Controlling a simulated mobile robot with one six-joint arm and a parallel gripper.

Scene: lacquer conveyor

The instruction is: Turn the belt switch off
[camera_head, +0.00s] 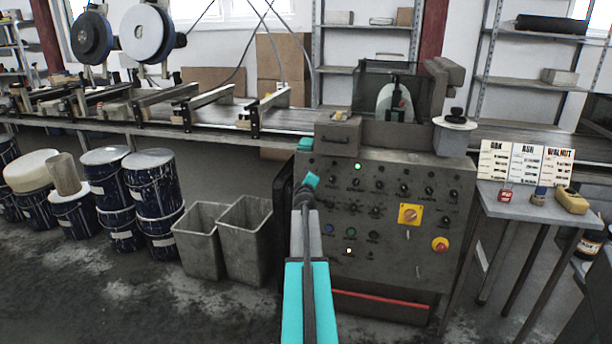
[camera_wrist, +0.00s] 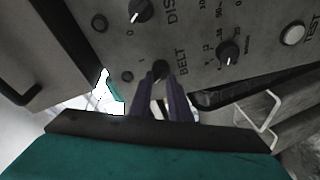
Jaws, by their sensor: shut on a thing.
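In the wrist view, the belt switch (camera_wrist: 161,68) is a small dark knob beside the printed word BELT on the grey panel. My gripper (camera_wrist: 164,80) reaches it from below, its two dark fingers close together around the knob. The fingers cover part of the knob, so its pointer direction cannot be made out. In the head view, the control panel (camera_head: 385,215) carries rows of dark knobs and a lit green lamp (camera_head: 357,167). My arm stands in front of the panel's left side, and the fingertips cannot be made out there.
Neighbouring knobs (camera_wrist: 140,10) (camera_wrist: 229,52) and a white TEST button (camera_wrist: 292,33) lie close to the fingers. The panel also has a yellow-plated switch (camera_head: 409,214) and a red stop button (camera_head: 440,244). Grey bins (camera_head: 245,240) stand left; a side table (camera_head: 520,206) stands right.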

